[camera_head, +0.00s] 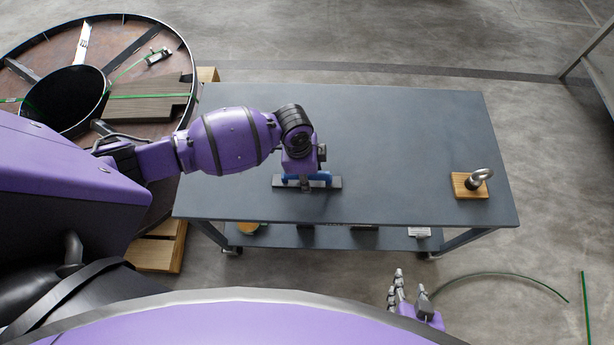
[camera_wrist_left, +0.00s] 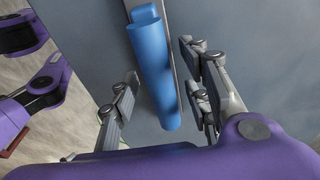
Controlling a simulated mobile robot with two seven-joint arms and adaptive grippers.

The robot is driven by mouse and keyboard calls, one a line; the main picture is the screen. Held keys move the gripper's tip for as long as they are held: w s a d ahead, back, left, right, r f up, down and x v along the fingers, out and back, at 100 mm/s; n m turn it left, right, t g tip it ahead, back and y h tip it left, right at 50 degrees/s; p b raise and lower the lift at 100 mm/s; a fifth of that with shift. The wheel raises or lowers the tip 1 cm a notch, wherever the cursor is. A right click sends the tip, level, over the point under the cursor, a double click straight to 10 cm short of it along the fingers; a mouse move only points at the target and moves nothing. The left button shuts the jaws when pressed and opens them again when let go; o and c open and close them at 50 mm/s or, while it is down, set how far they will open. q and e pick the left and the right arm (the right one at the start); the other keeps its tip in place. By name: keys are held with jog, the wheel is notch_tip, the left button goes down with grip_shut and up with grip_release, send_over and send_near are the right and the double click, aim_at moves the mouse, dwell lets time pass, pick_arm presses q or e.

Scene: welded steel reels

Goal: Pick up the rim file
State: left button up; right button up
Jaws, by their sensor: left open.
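The rim file is a flat dark grey bar (camera_head: 335,183) with a blue handle (camera_head: 290,180), lying on the grey workbench (camera_head: 400,130) near its front edge. In the left wrist view the blue handle (camera_wrist_left: 155,70) runs lengthwise between my fingers, with the grey bar beside and behind it. My left gripper (camera_wrist_left: 160,75) is open, one finger on each side of the handle, with visible gaps. In the head view my left gripper (camera_head: 305,178) is over the file and partly hides it. My right gripper (camera_head: 409,287) is open and empty, in front of the bench.
An eyebolt (camera_head: 476,180) on a wooden block (camera_head: 462,188) stands at the bench's right. A large steel reel (camera_head: 140,40) with green straps rests on wooden pallets (camera_head: 155,254) at the left. Several items lie on the lower shelf (camera_head: 290,236). The bench's middle right is clear.

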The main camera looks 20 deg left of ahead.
pick_arm(q)
jog(key=shift+w, duration=0.1)
jog(key=shift+c, duration=1.3)
grip_shut()
pick_arm(e)
jog(key=shift+s+a+f, duration=0.15)
jog(key=shift+a, duration=0.05)
pick_arm(q)
jog(key=shift+r, duration=0.1)
pick_arm(e)
jog(key=shift+d, duration=0.2)
